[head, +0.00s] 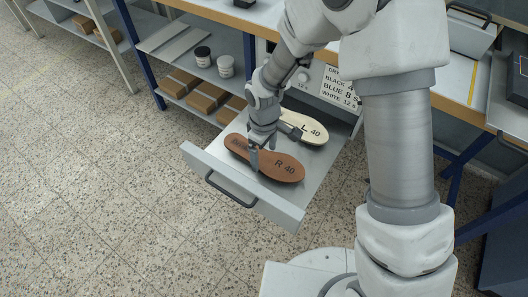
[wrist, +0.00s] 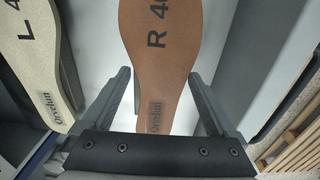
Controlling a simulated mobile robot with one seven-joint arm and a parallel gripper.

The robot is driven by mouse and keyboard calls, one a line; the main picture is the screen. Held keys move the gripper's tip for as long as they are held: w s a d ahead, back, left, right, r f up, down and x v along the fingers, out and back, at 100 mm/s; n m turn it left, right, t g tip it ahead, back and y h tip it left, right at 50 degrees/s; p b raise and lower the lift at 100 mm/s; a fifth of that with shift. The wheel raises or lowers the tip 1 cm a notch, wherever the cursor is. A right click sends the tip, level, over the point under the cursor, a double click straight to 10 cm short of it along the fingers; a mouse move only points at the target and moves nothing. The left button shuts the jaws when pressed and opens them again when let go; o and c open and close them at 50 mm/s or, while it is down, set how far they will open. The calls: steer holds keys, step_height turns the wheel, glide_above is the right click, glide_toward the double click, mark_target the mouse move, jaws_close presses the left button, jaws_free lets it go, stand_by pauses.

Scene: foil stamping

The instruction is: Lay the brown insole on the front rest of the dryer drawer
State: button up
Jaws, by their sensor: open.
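The brown insole (head: 264,158), marked R 40, lies in the front part of the open dryer drawer (head: 225,177), near its handle side. In the wrist view the brown insole (wrist: 160,45) runs lengthwise between my fingers, its printed narrow end close to the gripper's dark crossbar. My gripper (head: 263,148) is open and low over the insole, one finger on each side of it. In the wrist view my gripper (wrist: 160,88) shows gaps between fingers and insole edges. A cream insole (head: 304,127), marked L 40, lies behind it. The rest under the brown insole is mostly hidden.
The drawer sticks out from a bench (head: 262,18) with blue legs. A sign with drying times (head: 343,88) stands above the drawer's back. Left of it, shelves hold brown boxes (head: 205,97) and two jars (head: 225,66). The floor in front is clear.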

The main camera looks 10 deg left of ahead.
steer(key=o, duration=1.2)
step_height(320, 180, up, 17)
steer(key=p, duration=0.6)
steer(key=shift+r, duration=0.2)
steer(key=s+d+r+m+t, duration=0.25)
steer(key=d+r+m, duration=0.25)
steer(key=d+r, duration=0.35)
steer(key=s+d+r+m+t, duration=0.1)
steer(key=s+d+r+m, duration=0.3)
steer(key=d+r, duration=0.5)
steer(key=s+d+r+m+t, duration=0.1)
steer(key=s+d+m+t, duration=0.1)
steer(key=s+d+m, duration=0.4)
steer(key=shift+n, duration=0.7)
steer(key=r+p, duration=1)
steer(key=r, duration=0.1)
steer(key=r+p, duration=0.5)
steer(key=p, duration=0.1)
steer(key=shift+s+a+r, duration=0.15)
steer(key=shift+s+a, duration=0.1)
steer(key=shift+s, duration=0.1)
